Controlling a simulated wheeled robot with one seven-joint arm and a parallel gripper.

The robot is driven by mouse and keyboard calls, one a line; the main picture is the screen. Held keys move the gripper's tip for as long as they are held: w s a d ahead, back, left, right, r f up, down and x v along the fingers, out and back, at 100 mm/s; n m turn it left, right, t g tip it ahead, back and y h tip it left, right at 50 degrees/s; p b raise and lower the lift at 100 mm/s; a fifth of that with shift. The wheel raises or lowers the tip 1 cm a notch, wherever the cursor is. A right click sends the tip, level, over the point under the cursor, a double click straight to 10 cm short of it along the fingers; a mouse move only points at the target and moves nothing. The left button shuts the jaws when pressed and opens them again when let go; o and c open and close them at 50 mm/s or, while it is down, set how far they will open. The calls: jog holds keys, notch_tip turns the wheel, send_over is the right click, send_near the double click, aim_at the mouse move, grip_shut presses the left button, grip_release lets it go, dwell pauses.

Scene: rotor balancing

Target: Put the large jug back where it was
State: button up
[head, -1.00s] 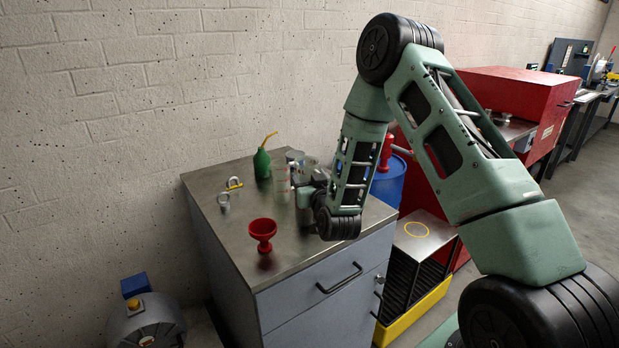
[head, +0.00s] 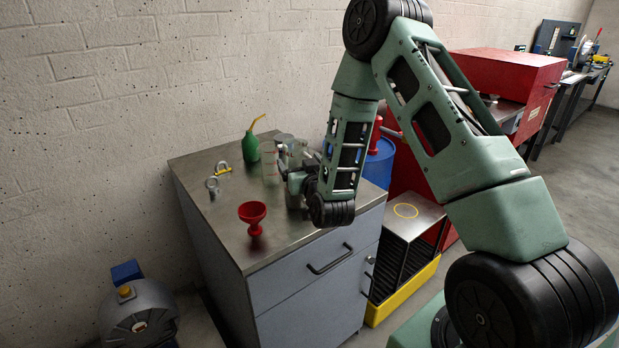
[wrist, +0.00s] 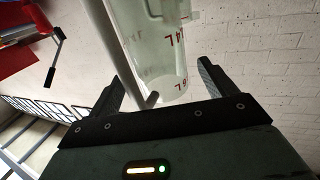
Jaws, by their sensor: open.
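A clear jug with red markings (wrist: 160,45) fills the upper middle of the wrist view, its pale handle on the side toward the left finger. My gripper (wrist: 165,92) is open, with the jug's lower end and handle between or just beyond its fingers; I cannot tell if they touch. In the head view a clear jug with red marks (head: 270,166) stands on the cabinet top (head: 200,225), left of my gripper (head: 287,177). My wrist hides part of the vessels there, so I cannot tell for certain which jug the wrist view shows.
A green oil can (head: 251,149) stands behind the jug. A shackle-like metal piece (head: 223,168), a small metal cup (head: 212,186) and a red funnel (head: 253,216) are to the left. A blue drum (head: 379,162) stands right of the cabinet.

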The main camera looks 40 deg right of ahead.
jog(key=p+v, duration=0.4)
jog(key=v, duration=0.5)
jog(key=shift+s+p, duration=0.35)
jog(key=shift+s, duration=0.05)
jog(key=shift+a, duration=0.15)
jog(key=w+a+n+g+y, duration=0.2)
jog(key=a+n+g+y, duration=0.3)
jog(key=a, duration=0.8)
jog(key=s+a+r+g+y, duration=0.2)
jog(key=s+a+g+y, duration=0.15)
jog(key=s+a, duration=0.35)
jog(key=s+a+r+n+g+h, duration=0.1)
jog(key=s+a+r+n+g, duration=0.1)
jog(key=s, duration=0.9)
jog(key=s+a+r+n+g+h, duration=0.2)
jog(key=s+r+n+g, duration=0.2)
jog(key=s+g, duration=0.3)
jog(key=s+r, duration=0.1)
jog(key=s, duration=0.3)
jog(key=shift+r, duration=0.25)
